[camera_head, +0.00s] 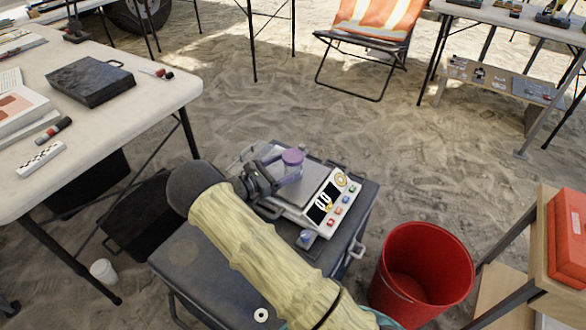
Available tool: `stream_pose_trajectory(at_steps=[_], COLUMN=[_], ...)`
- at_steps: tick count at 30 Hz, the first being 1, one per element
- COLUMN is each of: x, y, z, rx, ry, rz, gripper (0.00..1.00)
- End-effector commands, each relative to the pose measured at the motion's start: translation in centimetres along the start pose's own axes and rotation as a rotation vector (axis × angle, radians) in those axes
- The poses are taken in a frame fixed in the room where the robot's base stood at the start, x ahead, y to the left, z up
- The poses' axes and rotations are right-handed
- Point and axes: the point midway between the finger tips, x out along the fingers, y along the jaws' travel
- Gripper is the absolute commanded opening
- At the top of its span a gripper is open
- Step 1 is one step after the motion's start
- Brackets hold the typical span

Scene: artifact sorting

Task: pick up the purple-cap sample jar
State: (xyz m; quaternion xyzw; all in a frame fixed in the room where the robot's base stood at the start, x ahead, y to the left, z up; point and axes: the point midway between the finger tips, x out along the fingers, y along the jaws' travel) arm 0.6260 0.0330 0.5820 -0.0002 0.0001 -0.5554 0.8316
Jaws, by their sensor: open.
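The purple-cap sample jar (292,161) stands on the metal pan of a white digital scale (316,208), its cap upward. The scale rests on a dark case (190,254) in the lower middle of the head view. My gripper (277,174) is at the jar's left side, with its dark fingers close around or beside the jar's body. It is open. Whether a finger touches the jar I cannot tell. My arm in its yellowish sleeve reaches in from the bottom right and hides part of the case and the scale.
A red bucket (420,268) stands right of the case. A white table (150,104) with a black case (91,80) is at left. A wooden shelf with a red box (568,238) is at right. Open sand lies beyond the scale, before an orange folding chair (372,30).

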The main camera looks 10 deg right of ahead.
Motion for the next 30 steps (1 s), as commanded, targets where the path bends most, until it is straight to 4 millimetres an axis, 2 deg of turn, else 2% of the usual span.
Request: stream_pose_trajectory(at_steps=[5,12,15,30], x=[0.8,4.3,5.1,5.2], y=[-0.2,-0.5,-0.5,-0.5], z=[-0.2,-0.2,0.0,0.1], rx=[0.000,0.002,0.001,0.000], ry=[0.000,0.001,0.001,0.000], rz=[-0.002,-0.004,-0.001,0.000], gripper=[0.74,0.74,0.74,0.74])
